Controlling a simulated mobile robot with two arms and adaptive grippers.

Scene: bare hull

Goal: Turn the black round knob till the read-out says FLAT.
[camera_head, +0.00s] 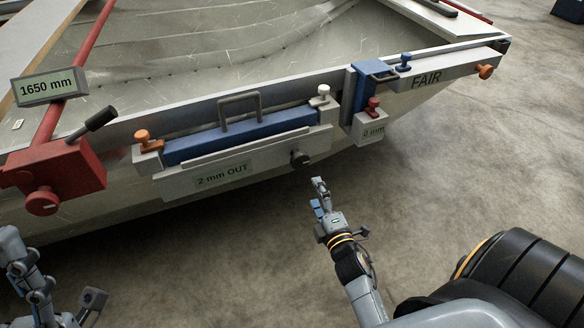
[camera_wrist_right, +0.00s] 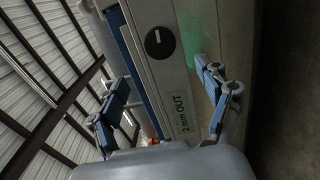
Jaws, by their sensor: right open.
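The black round knob (camera_head: 299,158) sits at the right end of a grey fixture on the hull's side. The read-out (camera_head: 222,174) left of it says "2 mm OUT". In the right wrist view the knob (camera_wrist_right: 159,43) shows face-on with a pale mark, and the read-out (camera_wrist_right: 181,113) is turned sideways. My right gripper (camera_head: 319,190) is just below and right of the knob, apart from it. Its fingers stand open and empty, one either side of the fixture in the wrist view (camera_wrist_right: 165,80). Part of my left arm shows at the lower left; its gripper's fingers (camera_head: 62,298) are unclear.
A blue bar with a handle (camera_head: 240,135) lies on the fixture between an orange knob (camera_head: 142,136) and a white knob (camera_head: 323,91). A red clamp (camera_head: 60,175) is at left; a blue clamp (camera_head: 370,95) and a FAIR plate (camera_head: 430,80) are at right. Floor in front is clear.

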